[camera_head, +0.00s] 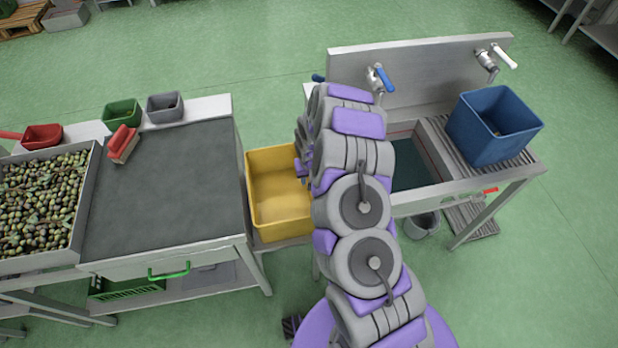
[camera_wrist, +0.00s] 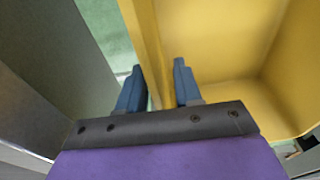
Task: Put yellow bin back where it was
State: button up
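The yellow bin (camera_head: 280,208) is an open, empty-looking tub between the grey-topped table and the sink. It looks upright, low in the gap between them. My arm hides its right side in the head view. In the wrist view the bin's inside (camera_wrist: 215,40) fills the right, and one wall runs between the two blue fingers of my gripper (camera_wrist: 159,85). The fingers are close together on either side of this wall, so my gripper appears shut on it. The head view hides the fingertips.
The grey-topped table (camera_head: 165,190) with an olive tray (camera_head: 85,200) stands close on the left. The sink (camera_head: 430,190) with a blue bin (camera_head: 490,130) stands on the right. A grey bucket (camera_head: 422,224) is under the sink. Green floor (camera_head: 250,45) is free behind.

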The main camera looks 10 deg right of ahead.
jog(key=s+a+r+p, duration=0.1)
jog(key=s+r, duration=0.2)
jog(key=r, duration=0.8)
jog(key=s+a+r+p, duration=0.1)
jog(key=s+r+p, duration=0.15)
jog(key=r, duration=0.75)
jog(key=s+r+g, duration=0.1)
jog(key=s+r, duration=0.9)
jog(key=s+r+g, duration=0.1)
jog(key=s+r, duration=0.3)
jog(key=s, duration=0.9)
jog(key=s+d+r+g, duration=0.1)
jog(key=s+r, duration=0.4)
jog(key=s, duration=0.8)
jog(key=shift+s+d+b, duration=0.2)
jog(key=shift+s+b, duration=0.15)
jog(key=shift+b, duration=0.1)
